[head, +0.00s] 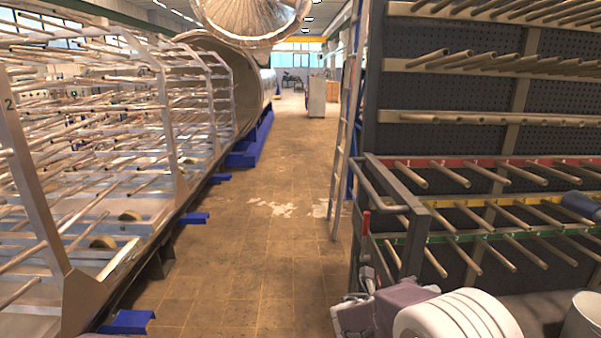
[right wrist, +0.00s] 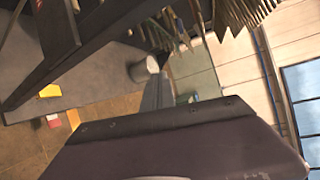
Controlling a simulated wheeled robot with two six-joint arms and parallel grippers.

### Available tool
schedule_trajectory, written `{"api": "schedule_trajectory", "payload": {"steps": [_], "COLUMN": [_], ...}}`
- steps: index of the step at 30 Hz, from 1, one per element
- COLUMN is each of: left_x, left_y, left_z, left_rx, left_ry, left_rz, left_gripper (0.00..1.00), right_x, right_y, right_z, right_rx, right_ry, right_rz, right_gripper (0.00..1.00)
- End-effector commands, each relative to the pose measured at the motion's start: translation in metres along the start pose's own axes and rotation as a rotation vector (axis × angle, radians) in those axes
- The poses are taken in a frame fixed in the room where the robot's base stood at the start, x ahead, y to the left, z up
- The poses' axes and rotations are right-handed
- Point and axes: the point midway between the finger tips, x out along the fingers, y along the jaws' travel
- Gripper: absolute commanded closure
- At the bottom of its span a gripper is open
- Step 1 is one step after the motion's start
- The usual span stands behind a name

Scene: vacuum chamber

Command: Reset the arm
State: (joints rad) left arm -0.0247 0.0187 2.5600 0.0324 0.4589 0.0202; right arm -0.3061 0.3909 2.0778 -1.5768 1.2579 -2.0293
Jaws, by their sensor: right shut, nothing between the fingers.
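My right gripper (head: 350,314) is low in the head view, right of centre, at the end of my white and purple-grey arm. It is shut and empty, beside the lower front of the dark peg rack (head: 440,80). In the right wrist view a dark, purplish part of my own arm or gripper fills the lower middle, and the fingertips cannot be made out there. My left gripper is in neither view.
A metal frame with many rods (head: 165,110) stands left, before the large round chamber (head: 215,55). A ladder (head: 345,140) leans by the rack. A grey bin (head: 582,318) stands at lower right. The tiled aisle (head: 270,230) between is clear.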

Motion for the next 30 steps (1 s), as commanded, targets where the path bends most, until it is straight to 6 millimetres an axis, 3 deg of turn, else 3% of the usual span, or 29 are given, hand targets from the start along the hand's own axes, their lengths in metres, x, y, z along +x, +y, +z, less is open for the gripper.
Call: {"api": "schedule_trajectory", "payload": {"steps": [2, 4, 6, 8, 10, 12, 16, 17, 21, 30], "left_x": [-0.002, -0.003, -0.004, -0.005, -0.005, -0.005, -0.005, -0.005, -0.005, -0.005], "left_y": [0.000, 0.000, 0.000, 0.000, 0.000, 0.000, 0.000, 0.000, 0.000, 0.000], "left_z": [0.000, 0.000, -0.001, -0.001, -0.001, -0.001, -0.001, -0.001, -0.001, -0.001], "left_rx": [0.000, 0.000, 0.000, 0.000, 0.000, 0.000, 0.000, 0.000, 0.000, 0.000], "left_ry": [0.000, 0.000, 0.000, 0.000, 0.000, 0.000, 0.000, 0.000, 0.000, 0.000], "left_rz": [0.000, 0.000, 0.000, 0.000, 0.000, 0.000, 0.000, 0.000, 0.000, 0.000], "left_gripper": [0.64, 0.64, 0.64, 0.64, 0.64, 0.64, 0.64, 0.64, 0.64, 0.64], "right_x": [0.008, 0.002, -0.023, -0.056, -0.098, -0.130, -0.156, -0.157, -0.154, -0.154], "right_y": [0.004, 0.023, 0.055, 0.087, 0.121, 0.147, 0.172, 0.173, 0.174, 0.174], "right_z": [-0.054, -0.112, -0.164, -0.193, -0.203, -0.197, -0.176, -0.170, -0.159, -0.159], "right_rx": [0.182, 0.458, 0.842, 1.227, 1.676, 2.048, 2.494, -2.424, -2.268, -2.251], "right_ry": [0.163, 0.370, 0.636, 0.901, 1.221, 1.507, 1.868, -1.812, -1.663, -1.646], "right_rz": [0.090, 0.187, 0.259, 0.265, 0.185, 0.023, -0.375, 0.424, 0.529, 0.550], "right_gripper": [1.00, 1.00, 1.00, 1.00, 1.00, 1.00, 1.00, 1.00, 1.00, 1.00]}}
